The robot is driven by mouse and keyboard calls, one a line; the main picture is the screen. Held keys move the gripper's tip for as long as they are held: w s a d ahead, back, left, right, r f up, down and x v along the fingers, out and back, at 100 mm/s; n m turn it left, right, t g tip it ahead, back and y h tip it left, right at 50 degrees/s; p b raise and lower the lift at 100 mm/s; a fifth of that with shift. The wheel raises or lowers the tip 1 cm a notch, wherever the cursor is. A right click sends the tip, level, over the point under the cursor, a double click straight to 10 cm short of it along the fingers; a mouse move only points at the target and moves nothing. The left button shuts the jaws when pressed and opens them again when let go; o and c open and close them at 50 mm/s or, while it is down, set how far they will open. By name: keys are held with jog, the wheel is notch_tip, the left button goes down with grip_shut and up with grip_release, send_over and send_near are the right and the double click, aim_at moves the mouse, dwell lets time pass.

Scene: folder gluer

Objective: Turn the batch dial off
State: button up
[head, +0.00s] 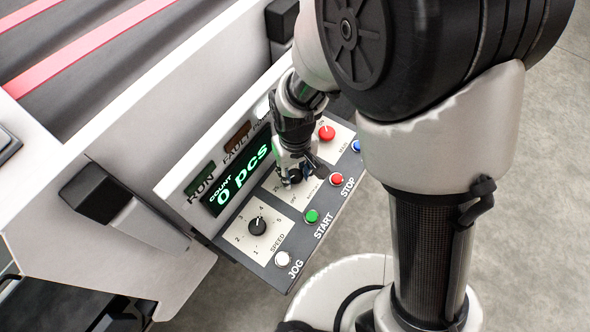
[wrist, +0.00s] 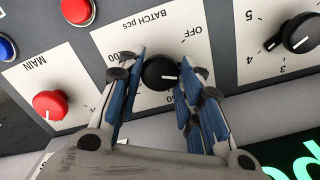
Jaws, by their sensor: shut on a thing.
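The batch dial (wrist: 158,73) is a round black knob on a white plate marked "BATCH pcs" in the wrist view, which shows the panel upside down. Its white pointer line points to the right in that view, below the "OFF" mark (wrist: 172,33) and not at it. Other marks on the plate are partly hidden by my fingers. My gripper (wrist: 160,88) has its blue-padded fingers on either side of the dial and is shut on it. In the head view my gripper (head: 294,172) reaches down to the panel and mostly hides the dial.
The speed dial (head: 257,226), green start button (head: 312,216), red stop button (head: 337,179), white jog button (head: 282,259) and red main knob (head: 326,132) share the panel closely. A green display (head: 240,178) reads "0 pcs". Open floor lies to the right.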

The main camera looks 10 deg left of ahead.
aim_at(295, 175)
jog(key=n, duration=0.5)
jog(key=shift+n, duration=0.3)
jog(key=n, duration=0.5)
dwell(0.4)
jog(key=o, duration=1.1)
jog(key=shift+c, duration=0.2)
notch_tip(295, 175, up, 12)
